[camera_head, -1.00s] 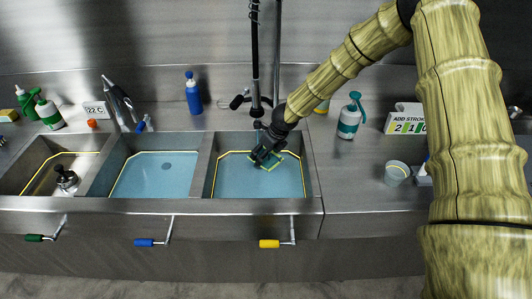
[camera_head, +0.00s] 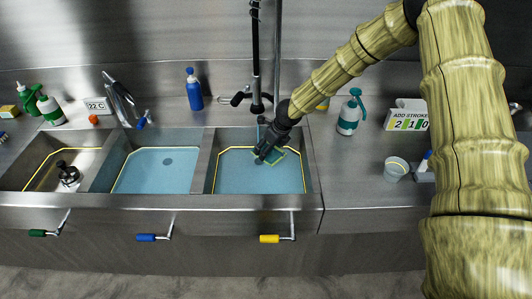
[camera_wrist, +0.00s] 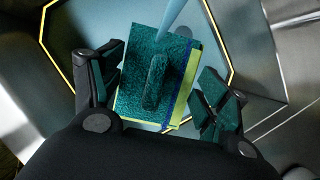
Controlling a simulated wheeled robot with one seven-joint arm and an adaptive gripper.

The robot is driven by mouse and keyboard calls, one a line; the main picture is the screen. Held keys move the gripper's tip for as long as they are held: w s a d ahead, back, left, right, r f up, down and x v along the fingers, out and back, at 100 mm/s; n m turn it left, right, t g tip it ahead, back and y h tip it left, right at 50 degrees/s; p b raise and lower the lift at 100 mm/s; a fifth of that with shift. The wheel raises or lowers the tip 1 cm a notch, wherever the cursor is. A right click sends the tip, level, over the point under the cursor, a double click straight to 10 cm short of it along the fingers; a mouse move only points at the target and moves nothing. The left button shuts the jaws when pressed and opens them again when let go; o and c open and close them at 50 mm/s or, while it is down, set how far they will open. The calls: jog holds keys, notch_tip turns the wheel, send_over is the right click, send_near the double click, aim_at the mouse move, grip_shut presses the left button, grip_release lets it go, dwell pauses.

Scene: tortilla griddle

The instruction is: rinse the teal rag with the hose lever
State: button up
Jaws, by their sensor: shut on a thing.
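The teal rag (camera_wrist: 185,50) lies flat between my fingers in the wrist view, with a raised ridge in its middle and a yellow-green and blue stripe along its right side. In the head view the rag (camera_head: 289,161) shows partly behind my gripper (camera_head: 264,156), over the right basin. My gripper (camera_wrist: 165,85) is shut on the rag, with a finger at each side of it. A pale blue stream or tube (camera_wrist: 174,16) meets the rag's top in the wrist view; I cannot tell which. The black hose fixture (camera_head: 257,104) stands behind the basin, with a small lever (camera_head: 237,99) at its left.
The right basin (camera_head: 230,178) and middle basin (camera_head: 160,172) hold blue water; the left basin (camera_head: 40,170) has a dark drain fitting. Blue (camera_head: 194,90) and teal-topped (camera_head: 350,112) bottles stand behind. A cup (camera_head: 396,170) stands on the right counter, which has free room.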

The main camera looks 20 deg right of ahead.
jog(key=shift+s+a+b, duration=0.15)
jog(key=shift+a+b, duration=0.3)
jog(key=shift+a, duration=0.15)
jog(key=shift+d, duration=0.15)
jog(key=shift+d+p, duration=0.45)
jog(key=shift+p, duration=0.25)
jog(key=shift+a+b, duration=0.45)
jog(key=shift+a, duration=0.15)
jog(key=shift+s+d+f, duration=0.1)
jog(key=shift+s, duration=0.15)
jog(key=s+d+b, duration=0.2)
jog(key=s+b, duration=0.4)
jog(key=s, duration=0.1)
jog(key=shift+s, duration=0.15)
dwell(0.6)
